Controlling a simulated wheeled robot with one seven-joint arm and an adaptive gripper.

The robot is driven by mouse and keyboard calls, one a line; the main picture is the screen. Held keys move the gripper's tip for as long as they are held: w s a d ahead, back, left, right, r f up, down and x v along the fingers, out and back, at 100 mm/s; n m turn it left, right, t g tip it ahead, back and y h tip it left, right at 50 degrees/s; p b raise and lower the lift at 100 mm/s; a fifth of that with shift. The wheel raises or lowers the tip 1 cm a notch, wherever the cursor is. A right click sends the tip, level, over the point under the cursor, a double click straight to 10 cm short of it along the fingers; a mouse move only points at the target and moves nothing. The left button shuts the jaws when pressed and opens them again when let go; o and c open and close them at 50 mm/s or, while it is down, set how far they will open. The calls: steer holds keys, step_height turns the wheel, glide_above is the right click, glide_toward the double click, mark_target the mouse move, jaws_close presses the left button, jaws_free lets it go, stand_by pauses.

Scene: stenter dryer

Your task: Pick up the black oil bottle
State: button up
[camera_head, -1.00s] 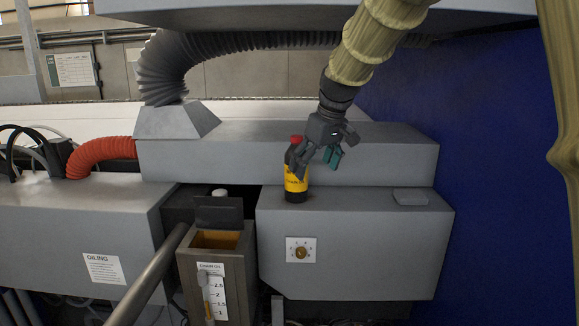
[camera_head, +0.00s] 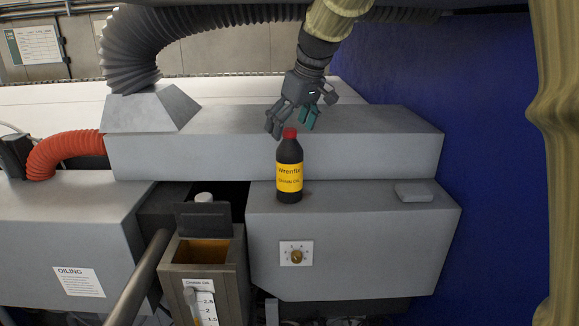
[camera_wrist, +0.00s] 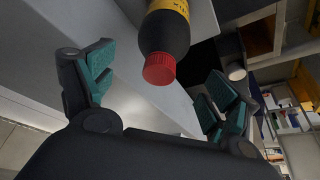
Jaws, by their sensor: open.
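The black oil bottle (camera_head: 289,168) has a red cap and a yellow label. It stands upright on the grey machine ledge. My gripper (camera_head: 291,130) is just above and behind its cap, with fingers spread. In the wrist view the bottle (camera_wrist: 165,38) shows cap-first at the top, between and beyond the open fingers (camera_wrist: 155,90). Nothing is held. I cannot tell whether a finger touches the cap.
An oil box (camera_head: 204,251) with an open lid and a level scale stands left of the ledge. A round knob (camera_head: 297,256) is on the ledge's front. A small grey block (camera_head: 414,192) lies to the right. A grey ribbed hose (camera_head: 130,55) is at upper left.

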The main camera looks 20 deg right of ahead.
mark_target(286, 142)
steer(key=shift+w+f, duration=0.2)
steer(key=shift+f, duration=0.1)
steer(key=shift+s+f+p, duration=0.1)
steer(key=shift+f+p, duration=0.3)
steer(key=shift+p, duration=0.45)
steer(key=p+x, duration=0.1)
steer(key=x, duration=0.2)
steer(key=shift+w+p, duration=0.25)
steer(key=shift+p, duration=0.15)
steer(key=shift+f, duration=0.55)
steer(key=shift+w, duration=0.15)
jaws_close()
